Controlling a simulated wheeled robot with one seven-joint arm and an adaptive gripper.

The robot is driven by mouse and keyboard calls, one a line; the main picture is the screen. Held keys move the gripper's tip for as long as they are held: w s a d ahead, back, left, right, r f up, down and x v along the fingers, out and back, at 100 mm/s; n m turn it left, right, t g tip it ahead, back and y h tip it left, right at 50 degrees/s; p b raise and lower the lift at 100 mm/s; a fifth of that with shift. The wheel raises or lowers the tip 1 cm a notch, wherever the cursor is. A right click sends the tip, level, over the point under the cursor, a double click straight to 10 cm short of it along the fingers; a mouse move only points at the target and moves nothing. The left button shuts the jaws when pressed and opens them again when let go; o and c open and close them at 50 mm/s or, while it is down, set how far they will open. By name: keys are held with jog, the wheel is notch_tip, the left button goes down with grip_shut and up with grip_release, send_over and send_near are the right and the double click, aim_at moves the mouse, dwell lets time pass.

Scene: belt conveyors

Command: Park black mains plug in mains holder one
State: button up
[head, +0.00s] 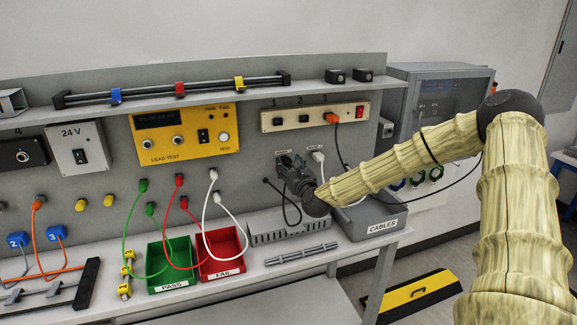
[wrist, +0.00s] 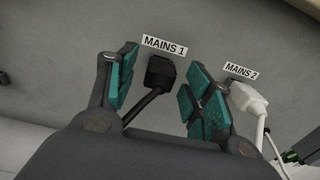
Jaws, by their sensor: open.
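The black mains plug (wrist: 159,72) sits at the spot just under the MAINS 1 label (wrist: 165,44) on the grey panel, with its black cable running down and to the left. My gripper (wrist: 160,85) is open, with one green-padded finger on each side of the plug and gaps visible between. In the head view my gripper (head: 292,165) is at the panel below the socket strip and largely hides the black plug. The holder itself is hidden behind the plug.
A white plug (wrist: 248,97) sits under the MAINS 2 label (wrist: 240,71), close beside my right finger. An orange plug (head: 331,118) is in the socket strip (head: 300,118) above. A grey CABLES bin (head: 372,231) and a vented grey box (head: 285,236) are below.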

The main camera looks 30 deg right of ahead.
jog(key=v, duration=1.1)
jog(key=shift+s, duration=0.2)
